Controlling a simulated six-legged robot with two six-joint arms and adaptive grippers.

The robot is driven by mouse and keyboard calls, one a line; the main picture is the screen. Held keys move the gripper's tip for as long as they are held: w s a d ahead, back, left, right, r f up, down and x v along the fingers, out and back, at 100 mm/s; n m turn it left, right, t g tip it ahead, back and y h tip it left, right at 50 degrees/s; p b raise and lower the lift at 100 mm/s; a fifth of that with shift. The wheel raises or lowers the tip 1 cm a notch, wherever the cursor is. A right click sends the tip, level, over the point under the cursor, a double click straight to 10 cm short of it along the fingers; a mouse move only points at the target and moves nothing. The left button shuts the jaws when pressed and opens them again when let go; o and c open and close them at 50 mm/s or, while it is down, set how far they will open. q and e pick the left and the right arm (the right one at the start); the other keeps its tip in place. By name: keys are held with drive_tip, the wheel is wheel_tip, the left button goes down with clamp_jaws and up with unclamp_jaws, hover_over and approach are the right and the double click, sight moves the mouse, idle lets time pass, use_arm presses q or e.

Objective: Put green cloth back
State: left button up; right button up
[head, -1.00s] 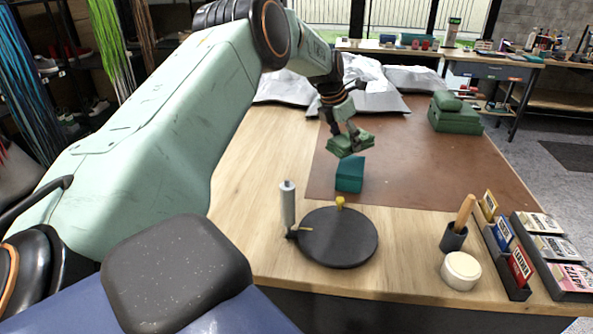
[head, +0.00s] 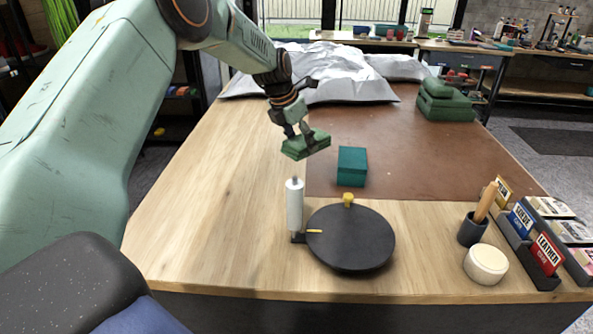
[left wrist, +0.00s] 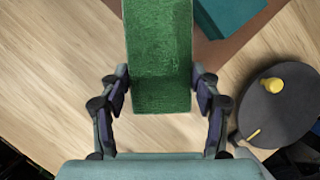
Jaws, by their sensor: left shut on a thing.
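My left gripper (head: 300,138) is shut on a folded green cloth (head: 306,146) and holds it tilted above the table. In the left wrist view the green cloth (left wrist: 160,55) sits between the fingers of my left gripper (left wrist: 160,88) and extends away from the palm. A stack of folded green cloths (head: 445,104) lies on the far right of the brown mat (head: 400,160), well apart from the held cloth. My right gripper is not in view.
A teal block (head: 352,167) stands on the mat, right of the held cloth. A black turntable (head: 350,240) and a pale cylinder (head: 294,205) stand in front. A brush cup (head: 472,230), a round tub (head: 486,264) and boxes (head: 546,254) are at right. Silver bags (head: 320,75) lie behind.

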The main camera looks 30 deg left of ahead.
sight(305, 155)
use_arm(q)
drive_tip(key=f, duration=0.1)
drive_tip(key=d+f, duration=0.1)
drive_tip(key=f, duration=0.1)
drive_tip(key=shift+w+d+f, duration=0.1)
drive_tip(key=shift+d+f, duration=0.25)
drive_tip(key=shift+f, duration=0.05)
drive_tip(key=shift+a+f+b, duration=0.2)
drive_tip(key=shift+f+b, duration=0.1)
drive_tip(key=shift+f, duration=0.05)
drive_tip(key=f, duration=0.3)
drive_tip(key=shift+a+f, duration=0.1)
drive_tip(key=shift+a, duration=0.25)
drive_tip(key=shift+d+f+b, duration=0.15)
drive_tip(key=shift+d+b, duration=0.05)
drive_tip(key=shift+b, duration=0.1)
drive_tip(key=shift+d, duration=0.15)
drive_tip(key=o, duration=0.8)
drive_tip(key=shift+a+f, duration=0.2)
drive_tip(key=shift+a, duration=0.2)
drive_tip(key=shift+o, duration=1.4)
drive_tip(key=shift+d+r, duration=0.1)
drive_tip(key=shift+d, duration=0.2)
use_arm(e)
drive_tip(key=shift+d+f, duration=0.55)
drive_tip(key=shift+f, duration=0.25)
use_arm(q)
drive_tip(key=shift+a, duration=0.2)
